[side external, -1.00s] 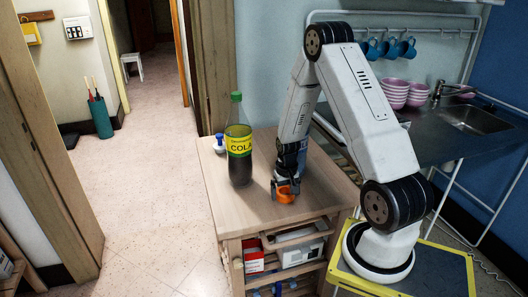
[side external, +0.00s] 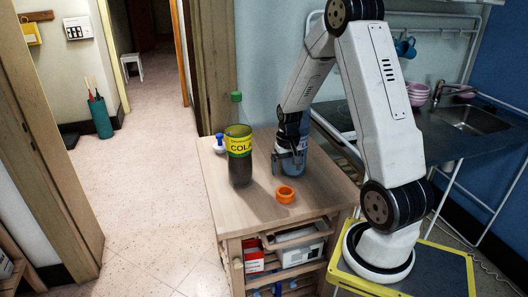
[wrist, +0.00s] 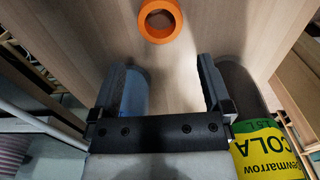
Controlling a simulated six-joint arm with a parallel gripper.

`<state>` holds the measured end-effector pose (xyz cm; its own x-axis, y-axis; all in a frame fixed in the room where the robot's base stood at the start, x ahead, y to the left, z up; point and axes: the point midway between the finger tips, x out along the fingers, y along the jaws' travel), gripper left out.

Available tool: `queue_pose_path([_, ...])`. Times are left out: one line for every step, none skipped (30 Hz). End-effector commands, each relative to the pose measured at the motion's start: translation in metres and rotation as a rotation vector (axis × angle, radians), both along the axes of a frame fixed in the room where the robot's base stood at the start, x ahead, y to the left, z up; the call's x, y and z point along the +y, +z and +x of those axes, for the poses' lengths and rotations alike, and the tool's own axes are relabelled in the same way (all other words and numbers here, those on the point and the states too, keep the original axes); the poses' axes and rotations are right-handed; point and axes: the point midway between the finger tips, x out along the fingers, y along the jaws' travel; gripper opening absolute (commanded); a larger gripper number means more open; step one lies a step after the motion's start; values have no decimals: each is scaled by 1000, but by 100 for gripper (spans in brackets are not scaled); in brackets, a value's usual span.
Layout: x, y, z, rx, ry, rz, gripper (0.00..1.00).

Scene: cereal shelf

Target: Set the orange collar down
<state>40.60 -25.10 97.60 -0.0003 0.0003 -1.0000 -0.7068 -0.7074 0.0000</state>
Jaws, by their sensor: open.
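The orange collar (side external: 285,194) rests flat on the wooden table top, near its front edge. It also shows at the top of the wrist view (wrist: 160,20), beyond my fingertips and apart from them. My gripper (side external: 288,162) is open and empty, raised above the table behind the collar. In the wrist view my two fingers (wrist: 165,85) are spread wide with bare table between them.
A cola bottle (side external: 239,155) with a green cap and yellow label stands left of my gripper. A blue object (side external: 300,163) stands just behind my gripper, partly hidden. A small blue-and-white item (side external: 219,143) sits at the table's left edge.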

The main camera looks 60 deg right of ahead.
Motion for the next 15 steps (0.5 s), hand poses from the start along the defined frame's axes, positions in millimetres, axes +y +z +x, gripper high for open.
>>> queue_pose_path([0, 6, 0, -2, 0, -2, 100])
queue_pose_path([0, 9, 0, -2, 0, -2, 100])
queue_pose_path([0, 12, 0, -1, 0, -1, 100])
queue_pose_path([0, 15, 0, -1, 0, -1, 100])
queue_pose_path([0, 17, 0, -1, 0, -1, 100])
queue_pose_path([0, 19, 0, -1, 0, -1, 100])
queue_pose_path([0, 20, 0, -1, 0, -1, 100])
queue_pose_path([0, 21, 0, -1, 0, -1, 100])
queue_pose_path([0, 22, 0, 0, 0, 0, 100])
queue_pose_path([0, 22, 0, 0, 0, 0, 100])
queue_pose_path([0, 23, 0, 0, 0, 0, 100])
queue_pose_path([0, 23, 0, 1, 0, 1, 100])
queue_pose_path([0, 23, 0, 1, 0, 1, 100])
queue_pose_path([0, 23, 0, 1, 0, 1, 100])
queue_pose_path([0, 23, 0, 0, 0, 0, 100])
